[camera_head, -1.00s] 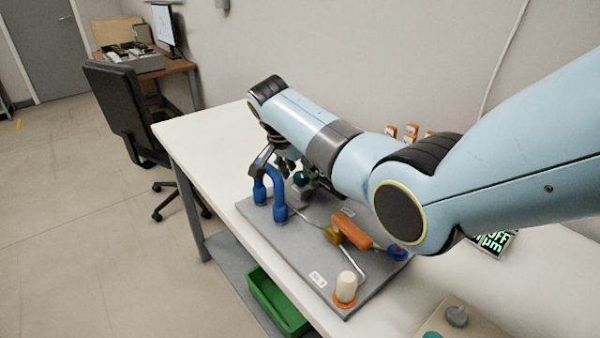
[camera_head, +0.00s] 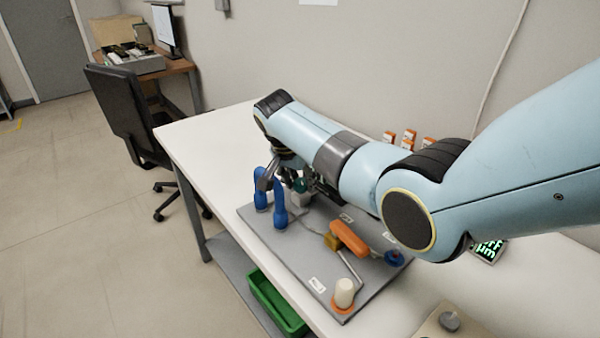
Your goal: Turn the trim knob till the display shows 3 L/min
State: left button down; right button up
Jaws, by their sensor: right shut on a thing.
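My right gripper (camera_head: 288,182) is at the far left part of the grey board (camera_head: 318,268), pointing down beside and partly in front of the blue U-shaped tube (camera_head: 280,207). It is shut on a small green knob (camera_head: 300,186), which is mostly hidden by the fingers and arm. A dark display (camera_head: 489,251) with green characters stands at the right behind my arm. Only part of its text shows, ending in "µm"; no L/min reading is visible. My left gripper is out of view.
The board also bears an orange handle (camera_head: 348,238), a blue round knob (camera_head: 394,258) and a cream cylinder (camera_head: 344,292). Several orange-and-white items (camera_head: 408,138) stand behind my arm. A green bin (camera_head: 276,304) sits below the white table (camera_head: 205,140).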

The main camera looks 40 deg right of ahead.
jog(key=o, duration=1.1)
jog(key=shift+o, duration=0.2)
jog(key=v, duration=1.2)
jog(key=shift+f, duration=0.1)
